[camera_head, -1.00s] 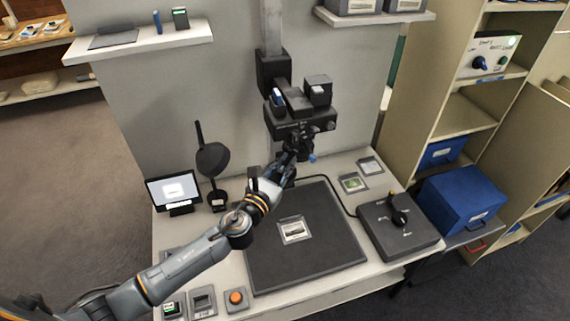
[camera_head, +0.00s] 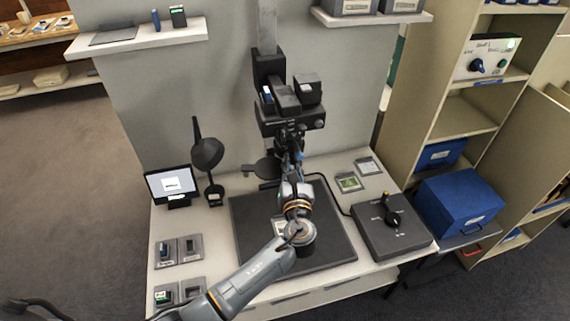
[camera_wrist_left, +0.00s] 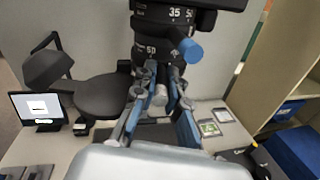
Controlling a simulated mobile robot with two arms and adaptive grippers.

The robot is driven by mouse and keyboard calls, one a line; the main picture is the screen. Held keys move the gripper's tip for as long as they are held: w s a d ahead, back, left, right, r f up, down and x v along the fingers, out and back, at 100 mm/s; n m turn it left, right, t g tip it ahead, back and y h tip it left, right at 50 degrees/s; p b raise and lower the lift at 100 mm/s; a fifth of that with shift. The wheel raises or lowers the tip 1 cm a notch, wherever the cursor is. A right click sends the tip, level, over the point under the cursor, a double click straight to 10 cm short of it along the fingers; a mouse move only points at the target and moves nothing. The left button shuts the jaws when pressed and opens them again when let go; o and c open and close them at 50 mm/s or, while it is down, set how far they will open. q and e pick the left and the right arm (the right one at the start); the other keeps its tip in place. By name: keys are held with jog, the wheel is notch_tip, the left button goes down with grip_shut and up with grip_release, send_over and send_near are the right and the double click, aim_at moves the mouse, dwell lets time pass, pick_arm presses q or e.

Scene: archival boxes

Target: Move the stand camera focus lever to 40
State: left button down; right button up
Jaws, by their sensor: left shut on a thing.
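The black stand camera (camera_head: 290,116) hangs from its column, and its lens (camera_wrist_left: 160,30) shows numbered rings in the left wrist view. The upper ring shows 35, with part of another number beside it, and a lower ring shows 50. A lever with a blue end (camera_wrist_left: 189,50) sticks out at the lens's right. My left gripper (camera_wrist_left: 163,102) is just below the lens, shut on a short grey lever (camera_wrist_left: 159,94). I cannot tell which lever is for focus. In the head view my left gripper (camera_head: 290,157) partly hides the lens. My right gripper is not in view.
The dark baseboard (camera_head: 335,245) lies below, with a print partly hidden by my arm. A black disc (camera_wrist_left: 103,96) is close left of the gripper. A lamp (camera_head: 207,153) and small monitor (camera_head: 171,185) stand left, a control box (camera_head: 392,226) right.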

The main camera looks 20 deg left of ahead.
pick_arm(q)
jog(key=shift+w+d+n+g+y+b, duration=0.25)
jog(key=shift+d+n+y, duration=0.3)
jog(key=shift+y, duration=0.35)
jog(key=shift+w+d+n+g+y+b, duration=0.1)
jog(key=shift+d+n+g+y+b, duration=0.1)
jog(key=shift+n+g+y+b, duration=0.3)
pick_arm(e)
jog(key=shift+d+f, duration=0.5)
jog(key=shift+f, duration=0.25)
